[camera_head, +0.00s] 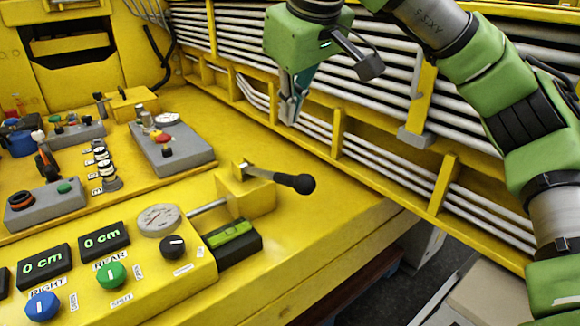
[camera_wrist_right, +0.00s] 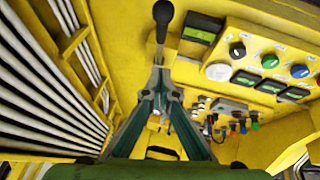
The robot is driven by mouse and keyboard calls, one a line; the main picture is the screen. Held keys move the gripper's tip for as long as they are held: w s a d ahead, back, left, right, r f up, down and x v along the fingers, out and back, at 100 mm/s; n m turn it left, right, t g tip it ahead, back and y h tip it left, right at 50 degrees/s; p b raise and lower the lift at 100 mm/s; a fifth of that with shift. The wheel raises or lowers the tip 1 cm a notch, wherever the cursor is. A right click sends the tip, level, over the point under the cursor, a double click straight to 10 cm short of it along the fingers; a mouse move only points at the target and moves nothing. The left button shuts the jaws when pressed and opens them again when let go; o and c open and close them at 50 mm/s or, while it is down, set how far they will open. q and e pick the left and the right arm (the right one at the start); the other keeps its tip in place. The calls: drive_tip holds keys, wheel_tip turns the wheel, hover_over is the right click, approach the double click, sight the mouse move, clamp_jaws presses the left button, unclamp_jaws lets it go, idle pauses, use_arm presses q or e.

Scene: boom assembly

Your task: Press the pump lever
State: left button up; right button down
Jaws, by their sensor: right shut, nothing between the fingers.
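The pump lever (camera_head: 294,183) has a black rounded handle on a metal arm. It sticks out to the right from a yellow pump block (camera_head: 245,192) on the yellow console. In the right wrist view the lever (camera_wrist_right: 163,20) shows at the top centre, beyond my fingertips. My right gripper (camera_head: 290,118) is above and behind the lever in the head view, pointing down, apart from it. It is shut and empty; its fingers also show in the right wrist view (camera_wrist_right: 158,75). My left gripper is not in view.
A pressure gauge (camera_head: 159,220) and a black-and-green box (camera_head: 232,243) sit beside the pump block. A front panel holds displays (camera_head: 104,239) and knobs (camera_head: 173,246). White pipes (camera_head: 390,110) and yellow posts line the right side. The console top right of the lever is clear.

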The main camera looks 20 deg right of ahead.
drive_tip(key=p, duration=0.1)
hover_over(286, 175)
drive_tip(key=s+a, duration=0.1)
wheel_tip(286, 175, down, 9)
drive_tip(key=f, duration=0.2)
drive_tip(key=d+p, duration=0.1)
drive_tip(key=shift+s+f, duration=0.35)
drive_tip(key=shift+f, duration=0.05)
drive_tip(key=shift+s+d+f, duration=0.1)
drive_tip(key=shift+s+f, duration=0.1)
drive_tip(key=shift+f, duration=0.2)
